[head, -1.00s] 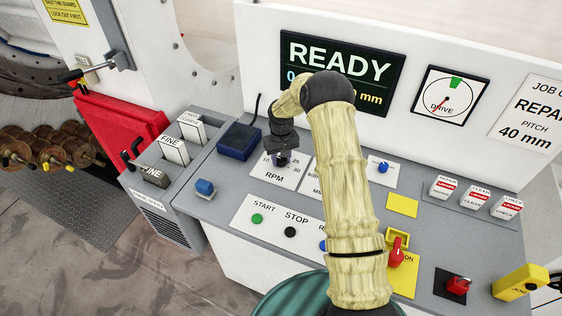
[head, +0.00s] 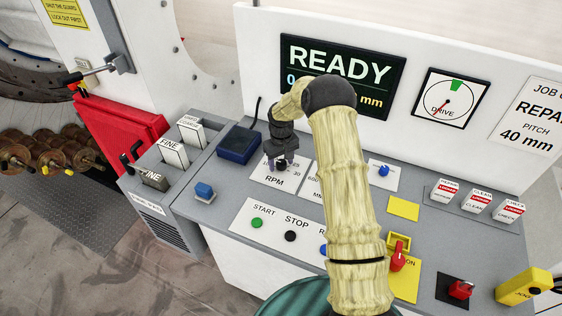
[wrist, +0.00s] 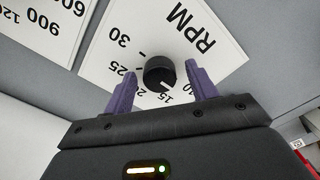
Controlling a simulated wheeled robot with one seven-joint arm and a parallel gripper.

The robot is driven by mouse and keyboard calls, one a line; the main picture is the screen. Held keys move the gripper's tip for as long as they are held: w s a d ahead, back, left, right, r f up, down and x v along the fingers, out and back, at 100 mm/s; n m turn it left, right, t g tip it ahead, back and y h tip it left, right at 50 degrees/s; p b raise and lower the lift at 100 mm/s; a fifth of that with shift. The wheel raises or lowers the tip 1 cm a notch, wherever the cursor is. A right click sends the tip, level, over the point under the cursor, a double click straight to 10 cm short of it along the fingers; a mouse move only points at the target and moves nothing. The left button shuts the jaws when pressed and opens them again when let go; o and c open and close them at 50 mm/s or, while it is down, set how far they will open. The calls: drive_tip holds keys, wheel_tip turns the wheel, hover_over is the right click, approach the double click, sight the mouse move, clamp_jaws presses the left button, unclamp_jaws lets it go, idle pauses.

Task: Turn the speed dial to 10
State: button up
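The speed dial (wrist: 159,72) is a round black knob on the white RPM card (wrist: 215,70). In the wrist view its white mark points toward the 15, with the 10 to the right of it. My gripper (wrist: 160,68) is open, with one purple finger on each side of the knob. A gap shows between the knob and each finger. The 20 is partly hidden by the left finger. In the head view my gripper (head: 278,158) is over the RPM card (head: 275,181) and hides most of the knob.
A blue box (head: 238,145) stands just left of the RPM card. Start and stop buttons (head: 290,236) are in front of it. A second dial card lies to its right, partly behind my arm. The screen (head: 300,60) behind reads READY.

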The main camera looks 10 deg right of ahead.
sight(281, 163)
wheel_tip(281, 163, up, 17)
drive_tip(key=b, duration=0.4)
drive_tip(key=shift+r, duration=0.2)
drive_tip(key=shift+s, duration=0.1)
idle(0.4)
drive_tip(key=s+f+m+t, duration=0.2)
drive_tip(key=s+m, duration=0.1)
drive_tip(key=s, duration=2.6)
drive_tip(key=shift+s+f+t, duration=0.25)
drive_tip(key=shift+t, duration=0.05)
